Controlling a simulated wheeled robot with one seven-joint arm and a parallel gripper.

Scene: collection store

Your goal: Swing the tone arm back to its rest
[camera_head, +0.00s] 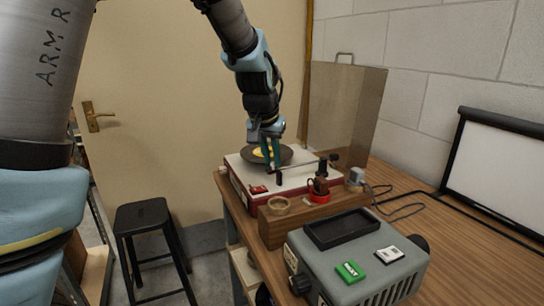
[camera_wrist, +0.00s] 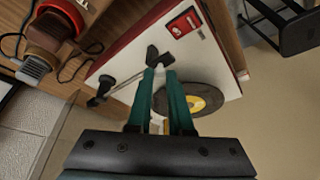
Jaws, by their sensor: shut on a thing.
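The record player (camera_head: 238,170) has a white top and red sides, and stands on a wooden bench. A black record (camera_head: 285,153) with a yellow label lies on it; it also shows in the wrist view (camera_wrist: 208,92). The thin silver tone arm (camera_wrist: 122,84) runs from a dark pivot (camera_wrist: 98,101) to a black head (camera_wrist: 153,56) at my fingertips. My gripper (camera_head: 273,179), with teal fingers, is shut on the tone arm near its head, just beside the record. The fingers (camera_wrist: 161,72) partly hide the grip. I cannot make out the arm's rest.
A clear raised lid (camera_head: 345,105) stands behind the player. In front are a wooden block (camera_head: 290,229) with several small items and a grey device (camera_head: 330,262). A screen (camera_head: 500,165) and cables are at right. A black stool (camera_head: 145,218) stands left.

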